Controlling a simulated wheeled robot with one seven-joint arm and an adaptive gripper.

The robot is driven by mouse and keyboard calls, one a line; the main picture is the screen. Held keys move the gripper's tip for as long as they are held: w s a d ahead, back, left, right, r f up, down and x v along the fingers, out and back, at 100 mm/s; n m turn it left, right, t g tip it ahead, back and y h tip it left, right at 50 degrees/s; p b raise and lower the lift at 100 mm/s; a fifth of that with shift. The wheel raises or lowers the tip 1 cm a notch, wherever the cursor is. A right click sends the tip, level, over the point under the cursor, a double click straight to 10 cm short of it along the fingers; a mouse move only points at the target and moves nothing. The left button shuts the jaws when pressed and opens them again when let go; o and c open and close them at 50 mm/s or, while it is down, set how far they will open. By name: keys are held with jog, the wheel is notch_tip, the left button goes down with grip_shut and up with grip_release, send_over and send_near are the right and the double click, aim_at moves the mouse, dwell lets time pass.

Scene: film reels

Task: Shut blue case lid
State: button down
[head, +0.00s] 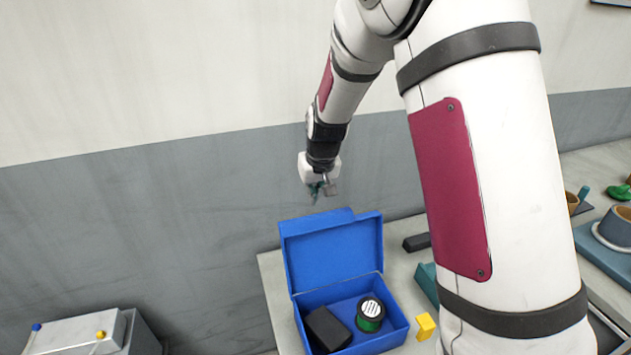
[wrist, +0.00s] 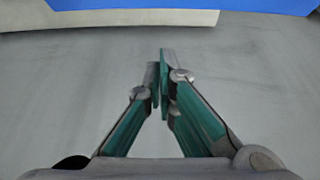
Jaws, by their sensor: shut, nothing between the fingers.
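The blue case (head: 343,305) stands on the table with its lid (head: 333,252) raised upright at the back. Inside the case lie a black block (head: 327,329) and a green and black round item with a white striped top (head: 370,314). My gripper (head: 316,196) is above and behind the raised lid, apart from it in the head view. In the wrist view my gripper (wrist: 160,72) has its fingertips together with nothing between them. A blue strip, likely the lid (wrist: 255,5), shows at the top edge of the wrist view.
A yellow block (head: 426,326) stands right of the case, and a dark block (head: 417,242) lies behind it to the right. A teal object (head: 428,283) is partly hidden by my arm. The grey wall (head: 140,220) is behind the table. A grey box (head: 80,335) is at the lower left.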

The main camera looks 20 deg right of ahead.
jog(key=s+p, duration=0.1)
jog(key=s, duration=0.2)
jog(key=shift+s, duration=0.25)
